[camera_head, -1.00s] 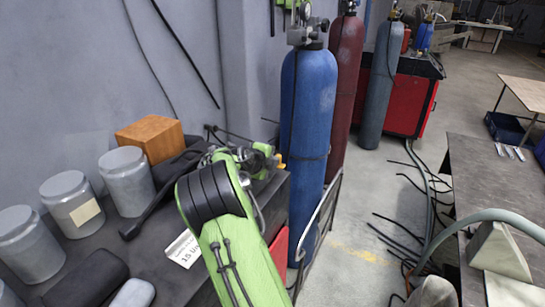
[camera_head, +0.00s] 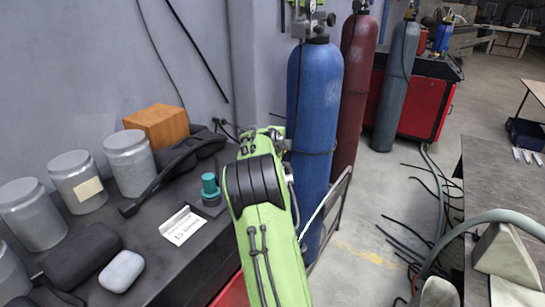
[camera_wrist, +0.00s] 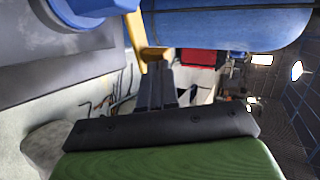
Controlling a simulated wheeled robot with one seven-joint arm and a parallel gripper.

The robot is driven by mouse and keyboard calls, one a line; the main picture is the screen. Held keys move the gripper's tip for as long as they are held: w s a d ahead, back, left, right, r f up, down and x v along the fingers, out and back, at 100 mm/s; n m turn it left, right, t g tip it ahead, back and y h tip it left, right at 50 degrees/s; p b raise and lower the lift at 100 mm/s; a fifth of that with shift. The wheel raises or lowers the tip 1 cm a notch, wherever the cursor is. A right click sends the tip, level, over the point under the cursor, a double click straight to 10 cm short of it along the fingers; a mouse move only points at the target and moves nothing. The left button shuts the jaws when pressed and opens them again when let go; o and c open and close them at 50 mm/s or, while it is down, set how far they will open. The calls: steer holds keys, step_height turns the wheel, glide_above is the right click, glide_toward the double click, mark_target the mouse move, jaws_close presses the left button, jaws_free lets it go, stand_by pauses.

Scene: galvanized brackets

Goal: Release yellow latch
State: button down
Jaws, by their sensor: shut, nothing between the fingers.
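In the wrist view, a yellow part, likely the latch (camera_wrist: 150,51), stands just beyond the tips of my gripper (camera_wrist: 158,66). Its long strip runs up to the picture's top edge. The dark fingers are together with nothing between them. I cannot tell whether they touch the yellow part. In the head view my green arm hides the gripper, and no yellow latch shows there.
A blue gas cylinder (camera_head: 314,110) stands close right of my arm, with a dark red one (camera_head: 352,90) behind. The dark bench (camera_head: 150,262) holds grey jars (camera_head: 128,165), a wooden block (camera_head: 157,126), a teal-capped item (camera_head: 209,185) and a label card (camera_head: 183,225).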

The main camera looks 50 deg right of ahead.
steer(key=d+n+t, duration=0.1)
steer(key=w+d+n+t+y, duration=0.1)
steer(key=shift+w+d+n+y+p, duration=0.3)
steer(key=shift+p, duration=0.05)
steer(key=shift+w+d+r+n+t+y+p, duration=0.2)
steer(key=shift+d+n+t+y+p, duration=0.4)
steer(key=shift+p, duration=0.3)
steer(key=shift+w+a+f, duration=0.1)
steer(key=shift+f, duration=0.15)
steer(key=shift+w+a+b, duration=0.1)
steer(key=shift+a+b, duration=0.8)
steer(key=shift+b, duration=0.1)
